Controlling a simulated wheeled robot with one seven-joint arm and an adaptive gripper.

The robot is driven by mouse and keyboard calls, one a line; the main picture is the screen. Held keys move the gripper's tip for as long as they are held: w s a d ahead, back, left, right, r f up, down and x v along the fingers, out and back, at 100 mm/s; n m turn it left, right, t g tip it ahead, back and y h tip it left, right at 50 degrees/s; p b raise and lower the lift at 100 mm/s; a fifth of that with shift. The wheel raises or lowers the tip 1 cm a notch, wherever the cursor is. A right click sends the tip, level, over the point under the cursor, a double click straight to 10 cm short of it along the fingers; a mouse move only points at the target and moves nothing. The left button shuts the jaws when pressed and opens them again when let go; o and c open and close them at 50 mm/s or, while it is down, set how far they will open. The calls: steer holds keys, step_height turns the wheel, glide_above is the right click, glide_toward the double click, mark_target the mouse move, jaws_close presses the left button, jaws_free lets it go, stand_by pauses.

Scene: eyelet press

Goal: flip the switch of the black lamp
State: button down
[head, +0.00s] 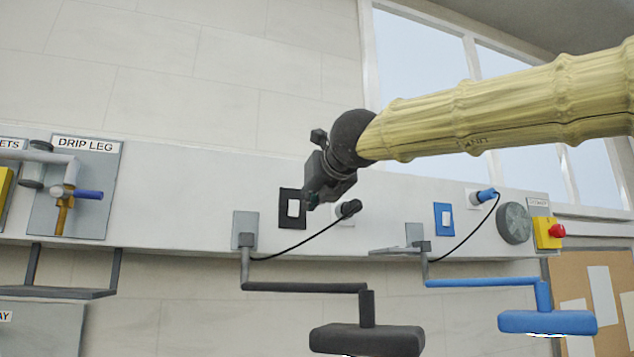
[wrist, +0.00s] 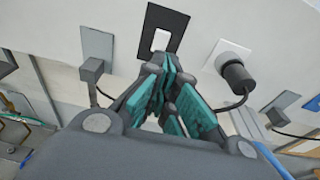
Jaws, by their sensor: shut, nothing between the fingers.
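The black lamp (head: 366,339) hangs on a jointed arm below the wall rail. A black cord runs from its mount to a black plug (head: 350,208), which also shows in the wrist view (wrist: 237,75). The switch with a black plate and white rocker (head: 293,208) is left of that plug; it also shows in the wrist view (wrist: 161,40). My gripper (head: 309,196) is shut and empty, close to the switch plate's right side in the head view. In the wrist view its fingertips (wrist: 164,62) are just below the rocker; contact cannot be told.
A blue lamp (head: 547,321) with a blue switch (head: 444,219) and blue plug (head: 486,195) is to the right. A red button on a yellow box (head: 548,233) is farther right. The drip leg panel (head: 100,190) is at left.

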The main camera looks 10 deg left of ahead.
mark_target(296, 208)
steer(key=p+x, duration=0.1)
steer(key=x, duration=0.1)
steer(key=r+p+x, duration=0.1)
steer(key=x, duration=0.1)
steer(key=p+x, duration=0.1)
steer(key=x, duration=0.2)
steer(key=shift+w+r, duration=0.15)
steer(key=shift+w, duration=0.1)
